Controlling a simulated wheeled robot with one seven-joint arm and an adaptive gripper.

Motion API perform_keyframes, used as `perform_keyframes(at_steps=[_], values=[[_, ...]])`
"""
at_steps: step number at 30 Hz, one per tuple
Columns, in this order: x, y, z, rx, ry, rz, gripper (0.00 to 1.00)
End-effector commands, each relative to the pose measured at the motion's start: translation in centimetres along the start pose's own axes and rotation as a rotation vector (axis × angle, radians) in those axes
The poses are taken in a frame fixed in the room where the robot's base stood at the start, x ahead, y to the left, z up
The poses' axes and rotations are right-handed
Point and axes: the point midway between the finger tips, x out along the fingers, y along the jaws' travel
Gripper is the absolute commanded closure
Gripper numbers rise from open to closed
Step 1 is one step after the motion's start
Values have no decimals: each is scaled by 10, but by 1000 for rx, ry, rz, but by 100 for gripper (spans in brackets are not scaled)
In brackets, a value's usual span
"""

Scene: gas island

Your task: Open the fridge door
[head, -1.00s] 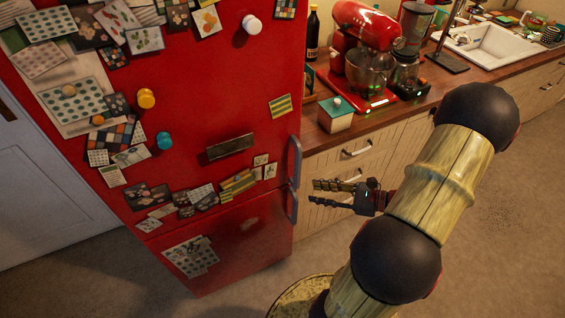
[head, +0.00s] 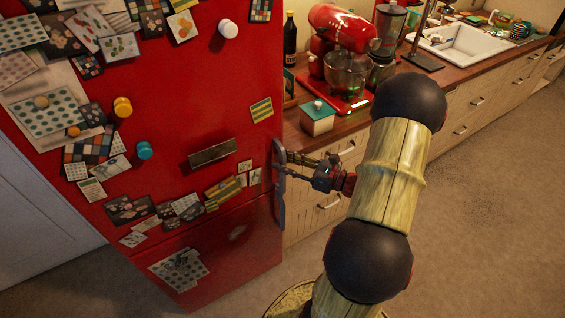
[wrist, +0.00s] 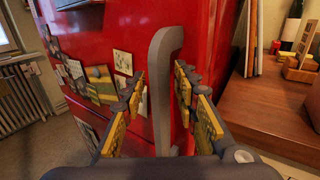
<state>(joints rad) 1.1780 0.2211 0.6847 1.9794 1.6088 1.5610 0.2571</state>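The red fridge (head: 190,85) stands at the left in the head view, its doors shut and covered with magnets and cards. The upper door's grey vertical handle (head: 279,158) is on its right edge. In the wrist view the handle (wrist: 160,95) rises between the two fingers of my gripper (wrist: 158,85). The fingers are spread with a gap on each side of the handle. In the head view my gripper (head: 280,164) is at the handle, its fingertips partly overlapping it. The lower door's handle (head: 280,205) is just below.
A wooden counter (head: 345,118) with drawers adjoins the fridge on the right. On it stand a small green-lidded box (head: 318,118), a red stand mixer (head: 340,50) and a blender (head: 388,40). The floor to the right is clear.

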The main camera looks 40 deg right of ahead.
Motion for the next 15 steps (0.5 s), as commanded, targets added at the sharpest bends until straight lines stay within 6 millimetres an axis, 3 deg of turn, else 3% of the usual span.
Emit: perform_keyframes(at_steps=[10,15], values=[[3,0,0,-1,0,-1,70],[3,0,0,-1,0,-1,80]])
